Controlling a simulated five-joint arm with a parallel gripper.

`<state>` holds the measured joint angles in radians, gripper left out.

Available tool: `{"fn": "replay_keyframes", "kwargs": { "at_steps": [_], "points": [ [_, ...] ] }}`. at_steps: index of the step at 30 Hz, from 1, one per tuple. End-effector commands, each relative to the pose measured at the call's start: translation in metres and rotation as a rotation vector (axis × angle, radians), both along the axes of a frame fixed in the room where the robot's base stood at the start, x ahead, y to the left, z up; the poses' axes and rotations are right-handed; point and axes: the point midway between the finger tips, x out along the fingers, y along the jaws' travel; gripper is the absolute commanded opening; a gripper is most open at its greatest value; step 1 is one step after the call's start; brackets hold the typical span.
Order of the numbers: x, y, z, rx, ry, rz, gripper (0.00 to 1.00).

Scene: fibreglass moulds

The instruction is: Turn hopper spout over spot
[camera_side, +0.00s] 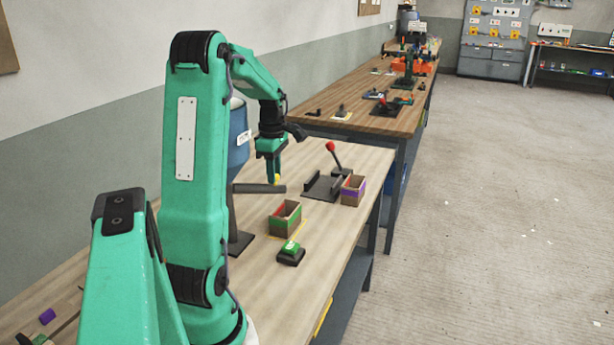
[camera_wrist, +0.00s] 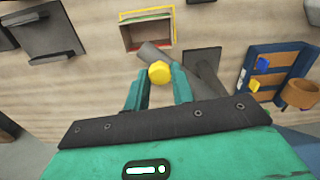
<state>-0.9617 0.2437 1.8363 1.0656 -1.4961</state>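The blue hopper (camera_side: 238,138) stands behind my arm in the side view, partly hidden by it. Its dark grey spout (camera_side: 262,188) is a tube pointing right, with a yellow knob (camera_side: 277,178) on top. In the wrist view the spout (camera_wrist: 206,78) runs up and left, its end near a box. My gripper (camera_side: 274,176) points down at the knob. In the wrist view the knob (camera_wrist: 160,72) sits between the two fingertips (camera_wrist: 158,80); whether they press on it is unclear. A green-sided box (camera_side: 286,219) stands beside the spout, on yellow markings.
A black block with a green top (camera_side: 291,253) lies in front of the box. A dark fixture with a red-knobbed lever (camera_side: 325,186) and a purple-banded box (camera_side: 352,191) stand farther right. A blue rack (camera_wrist: 276,72) and a brown cup (camera_wrist: 299,93) show in the wrist view.

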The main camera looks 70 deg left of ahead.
Motion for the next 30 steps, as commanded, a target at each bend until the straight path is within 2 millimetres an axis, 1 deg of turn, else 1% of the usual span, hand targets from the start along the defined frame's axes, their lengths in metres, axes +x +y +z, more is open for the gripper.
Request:
{"fn": "replay_keyframes", "kwargs": {
  "at_steps": [1, 3, 12, 17, 23, 30],
  "points": [
    [0.0, 0.004, 0.002, 0.01, -0.007, 0.004, 0.32],
    [0.0, 0.003, 0.002, 0.009, -0.006, 0.004, 0.46],
    [0.0, 0.002, 0.001, 0.005, -0.004, 0.002, 0.47],
    [0.0, 0.002, 0.006, 0.006, -0.004, 0.001, 0.47],
    [0.0, 0.002, 0.025, 0.008, -0.005, 0.001, 0.47],
    [0.0, 0.002, 0.057, 0.008, -0.006, 0.002, 0.47]
  ]
}}
